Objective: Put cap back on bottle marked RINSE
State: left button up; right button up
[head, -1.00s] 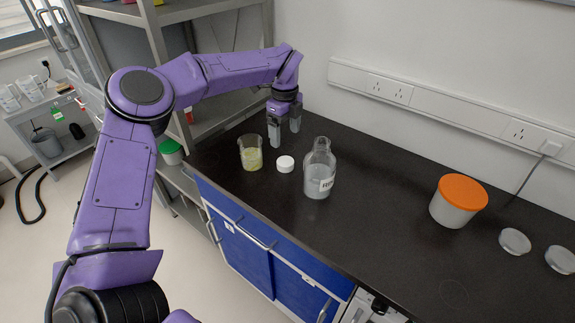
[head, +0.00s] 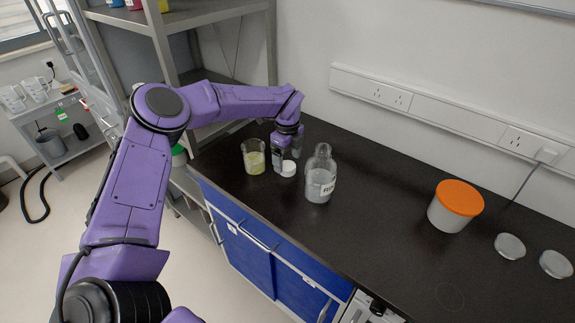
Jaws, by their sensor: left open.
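The bottle (head: 320,175) is clear glass with a white label, only partly readable, and stands upright and uncapped on the black bench. The white cap (head: 288,168) lies on the bench just left of the bottle. My left gripper (head: 285,160) is open and points down at the cap, with its fingers low around or just behind it. I cannot tell whether the fingers touch the cap. My right gripper is not in view.
A beaker of yellowish liquid (head: 254,158) stands close left of the cap. A white tub with an orange lid (head: 455,205) and two glass dishes (head: 509,246) are at the right. The bench (head: 385,225) between bottle and tub is clear.

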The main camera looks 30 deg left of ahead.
pick_arm(q)
jog(key=shift+f, duration=1.3)
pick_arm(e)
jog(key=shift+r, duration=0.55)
pick_arm(q)
jog(key=c, duration=1.1)
jog(key=shift+o, duration=0.2)
jog(key=shift+r, duration=0.1)
